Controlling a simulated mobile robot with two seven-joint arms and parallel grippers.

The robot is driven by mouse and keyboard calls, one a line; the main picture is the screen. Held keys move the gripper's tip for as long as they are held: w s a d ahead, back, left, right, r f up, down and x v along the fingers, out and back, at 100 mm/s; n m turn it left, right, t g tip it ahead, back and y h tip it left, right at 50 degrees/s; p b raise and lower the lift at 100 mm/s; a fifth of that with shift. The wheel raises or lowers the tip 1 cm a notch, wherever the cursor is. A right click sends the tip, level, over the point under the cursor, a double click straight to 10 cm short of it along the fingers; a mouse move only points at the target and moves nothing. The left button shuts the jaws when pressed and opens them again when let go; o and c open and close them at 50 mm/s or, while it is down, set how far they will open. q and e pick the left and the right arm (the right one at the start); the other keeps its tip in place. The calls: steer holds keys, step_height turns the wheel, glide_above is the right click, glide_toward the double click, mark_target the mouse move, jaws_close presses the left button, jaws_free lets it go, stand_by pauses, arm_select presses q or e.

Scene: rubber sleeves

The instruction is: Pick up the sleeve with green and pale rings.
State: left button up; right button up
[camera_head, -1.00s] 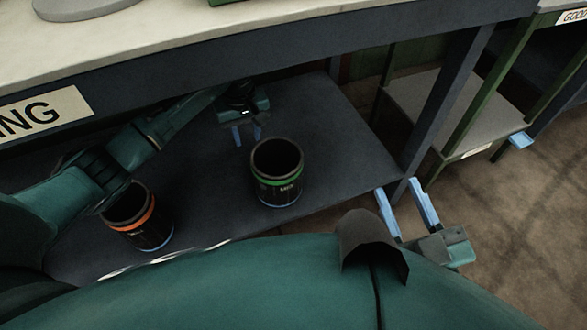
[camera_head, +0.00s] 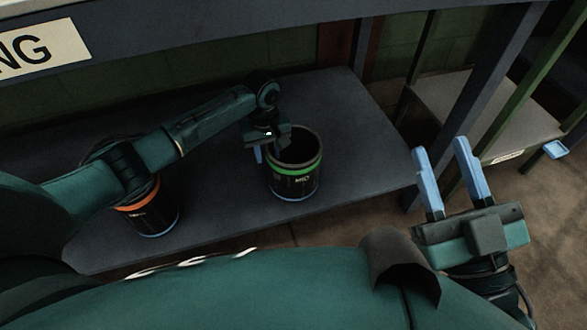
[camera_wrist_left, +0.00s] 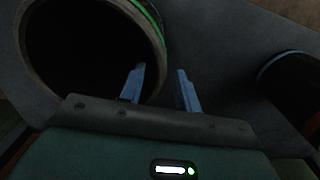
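The black sleeve with a green ring and a pale ring (camera_head: 295,184) stands upright on the dark lower shelf, its open end up. It also shows large in the left wrist view (camera_wrist_left: 88,50). My left gripper (camera_head: 268,152) is at the sleeve's left rim, pointing down; the wrist view (camera_wrist_left: 161,70) shows its fingers apart. One finger overlaps the sleeve's mouth in that view and the other lies outside the rim. I cannot tell whether either finger touches the wall. My right gripper (camera_head: 440,145) is open and empty, off to the right in front of the shelf.
A second black sleeve with an orange ring (camera_head: 150,215) stands to the left, partly behind my left arm; it is probably the dark cylinder at the right in the wrist view. The dark shelf (camera_head: 365,150) is clear right of the green-ringed sleeve. A table leg (camera_head: 475,80) rises behind my right gripper.

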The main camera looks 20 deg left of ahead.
arm_select(q)
steer(key=shift+f, duration=0.2)
steer(key=shift+c, duration=0.4)
jaws_close()
stand_by(0.8)
